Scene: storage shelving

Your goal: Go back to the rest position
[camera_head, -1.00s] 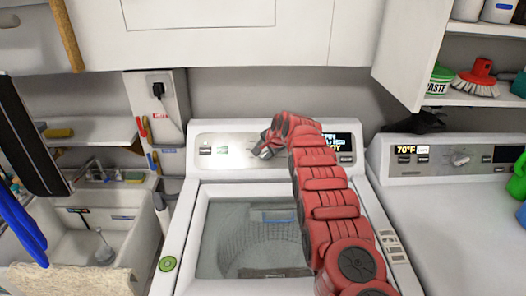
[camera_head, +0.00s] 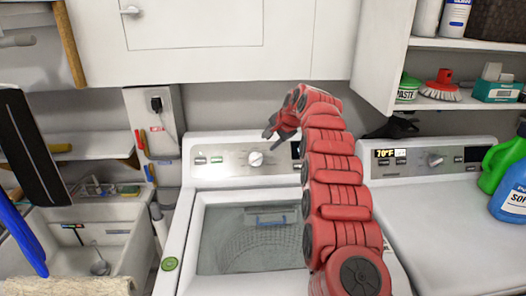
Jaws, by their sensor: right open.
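My right arm comes up from the bottom right, red and segmented, across the front of the washing machine (camera_head: 192,226). My left gripper is not in view.
A second machine (camera_head: 440,230) stands at right, with green (camera_head: 499,165) and blue (camera_head: 510,203) bottles on it. A shelf (camera_head: 455,103) with cleaning supplies hangs above. A sink (camera_head: 85,250) is at left. White cabinets (camera_head: 200,60) hang over the washer.

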